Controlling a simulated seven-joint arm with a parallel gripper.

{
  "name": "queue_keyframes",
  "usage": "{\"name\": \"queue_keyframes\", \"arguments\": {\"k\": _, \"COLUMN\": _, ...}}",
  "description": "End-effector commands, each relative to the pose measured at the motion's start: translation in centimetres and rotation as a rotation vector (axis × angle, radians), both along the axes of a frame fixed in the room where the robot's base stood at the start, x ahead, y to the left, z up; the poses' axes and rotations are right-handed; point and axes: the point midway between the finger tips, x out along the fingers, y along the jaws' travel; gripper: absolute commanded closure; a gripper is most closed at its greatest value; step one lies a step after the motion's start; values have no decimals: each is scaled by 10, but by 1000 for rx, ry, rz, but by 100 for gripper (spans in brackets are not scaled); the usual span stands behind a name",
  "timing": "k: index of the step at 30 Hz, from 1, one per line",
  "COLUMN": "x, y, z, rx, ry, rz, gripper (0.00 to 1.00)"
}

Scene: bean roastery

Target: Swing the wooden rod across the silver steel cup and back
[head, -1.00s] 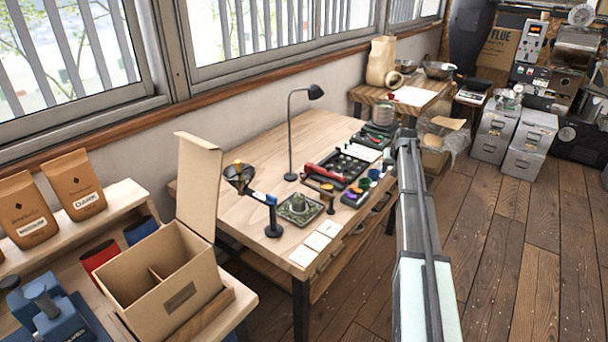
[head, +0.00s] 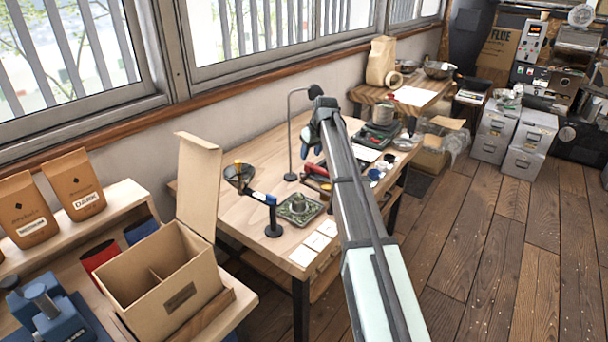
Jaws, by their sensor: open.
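My gripper (head: 311,142) is over the far part of the wooden workbench (head: 262,182), above the bench top. Its dark fingers point down, apart and empty, touching nothing that I can make out. A short brown piece (head: 318,184), perhaps the wooden rod, shows just behind that tray. My arm hides its right part and post.
A black stand (head: 273,228) with a blue-and-white arm and dark funnel (head: 239,176) is left of the tray. A black lamp (head: 291,140) rises close to my gripper. A silver pot (head: 382,112) stands at the far end. White cards (head: 318,241) lie at the front edge.

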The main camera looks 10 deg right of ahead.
Motion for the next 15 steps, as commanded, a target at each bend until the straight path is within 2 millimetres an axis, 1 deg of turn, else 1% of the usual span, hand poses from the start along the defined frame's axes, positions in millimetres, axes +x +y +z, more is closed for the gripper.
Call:
{"name": "queue_keyframes", "arguments": {"k": 5, "x": 9, "y": 3, "z": -22, "rx": 0, "ry": 1, "rz": -1, "gripper": 52}}
{"name": "queue_keyframes", "arguments": {"k": 15, "x": 31, "y": 12, "z": -78, "rx": 0, "ry": 1, "rz": -2, "gripper": 52}}
